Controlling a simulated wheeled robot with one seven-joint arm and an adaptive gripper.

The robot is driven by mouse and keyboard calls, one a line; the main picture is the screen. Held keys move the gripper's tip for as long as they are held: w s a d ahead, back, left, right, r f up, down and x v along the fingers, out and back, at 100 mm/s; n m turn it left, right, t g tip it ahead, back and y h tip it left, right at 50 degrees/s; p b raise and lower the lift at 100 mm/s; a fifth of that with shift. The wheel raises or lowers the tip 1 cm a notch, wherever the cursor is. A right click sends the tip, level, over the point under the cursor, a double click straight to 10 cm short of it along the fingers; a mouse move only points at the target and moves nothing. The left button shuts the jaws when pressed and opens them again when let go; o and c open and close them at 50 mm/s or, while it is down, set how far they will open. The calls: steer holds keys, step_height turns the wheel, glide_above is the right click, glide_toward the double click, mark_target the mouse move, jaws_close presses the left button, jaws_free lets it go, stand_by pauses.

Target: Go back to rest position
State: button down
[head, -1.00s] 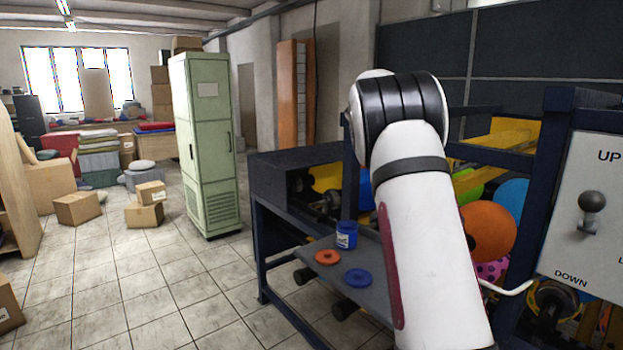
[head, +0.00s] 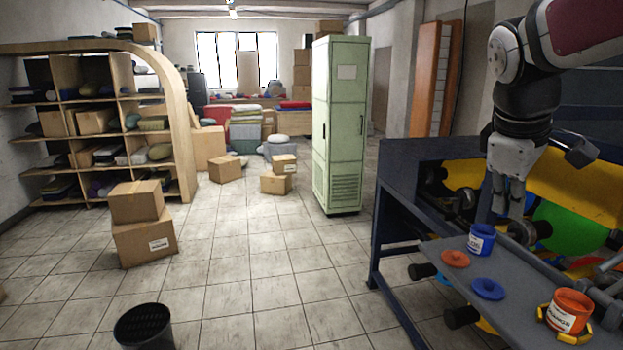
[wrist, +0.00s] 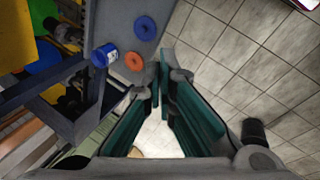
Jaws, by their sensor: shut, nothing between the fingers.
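My gripper (head: 507,200) hangs at the upper right of the head view, pointing down above the machine's shelf. It is shut and empty. In the wrist view the teal-lined fingers (wrist: 163,88) come together near the middle. A blue paint jar (head: 481,239) stands on the grey shelf (head: 520,272), just below and left of the gripper. An orange ring-shaped lid (head: 455,258) and a blue lid (head: 488,288) lie on the shelf nearby. An orange jar (head: 567,312) stands at the shelf's right, with a yellow ring-shaped piece around its base.
A green cabinet (head: 339,130) stands mid-room. Boxes (head: 145,240), a wooden shelf unit (head: 180,120) and a black bin (head: 143,328) are left. The tiled floor between is open.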

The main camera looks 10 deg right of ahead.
steer(key=s+a+f+m+t+y, duration=0.1)
steer(key=s+a+f+m+y, duration=0.2)
steer(key=s+a, duration=0.5)
steer(key=s+a+f+m+t+y, duration=0.1)
steer(key=s+a+f+m, duration=0.2)
steer(key=s+a+f, duration=0.5)
steer(key=w+d+f+n+g+h+p, duration=0.1)
steer(key=w+d+n+h, duration=0.4)
steer(key=d, duration=0.8)
steer(key=w+d+f+n+g+h+p, duration=0.1)
steer(key=w+d+f+n+h, duration=0.3)
steer(key=d+n, duration=0.4)
steer(key=w+d+f+n+h+p, duration=0.2)
steer(key=w+d+n+h, duration=0.4)
steer(key=d, duration=1.3)
steer(key=shift+w+f+n+g+h+p, duration=0.3)
steer(key=shift+w+f+n+g+p, duration=0.1)
steer(key=shift+w+p, duration=0.15)
steer(key=shift+d, duration=0.1)
